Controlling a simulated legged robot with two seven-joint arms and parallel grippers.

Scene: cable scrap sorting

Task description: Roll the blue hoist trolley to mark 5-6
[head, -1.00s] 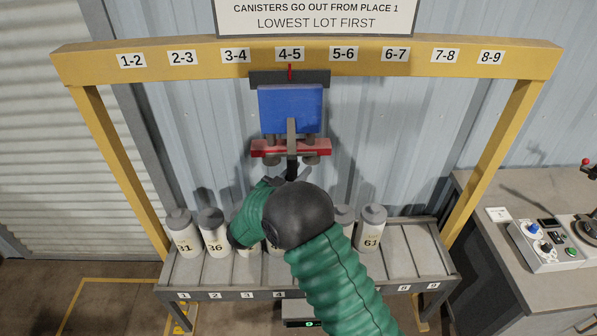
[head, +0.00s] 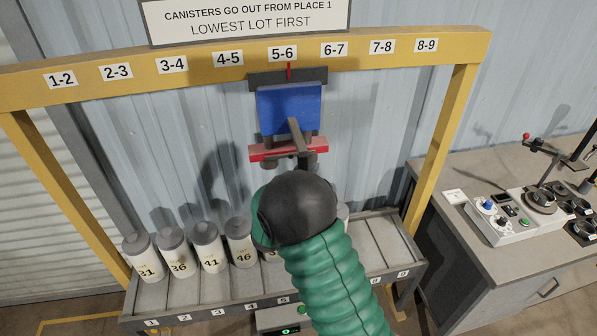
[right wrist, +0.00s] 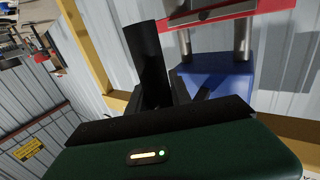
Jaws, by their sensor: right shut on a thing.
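The blue hoist trolley (head: 289,108) hangs from the yellow beam (head: 150,65). Its red pointer (head: 289,71) stands under the 5-6 mark (head: 282,54). A red crossbar (head: 262,153) and a dark handle hang below the blue body. My right gripper (head: 304,168) is shut on the trolley's handle, with the jaws partly hidden behind my wrist. In the right wrist view, the blue body (right wrist: 222,85) and the dark handle (right wrist: 148,60) show close to the jaws. My left gripper is not in view.
Several white canisters (head: 143,262) with grey lids stand in the numbered rack (head: 270,298) below; my arm hides some. Places at the rack's right end are empty. A bench (head: 520,255) with a control box (head: 502,222) stands at right.

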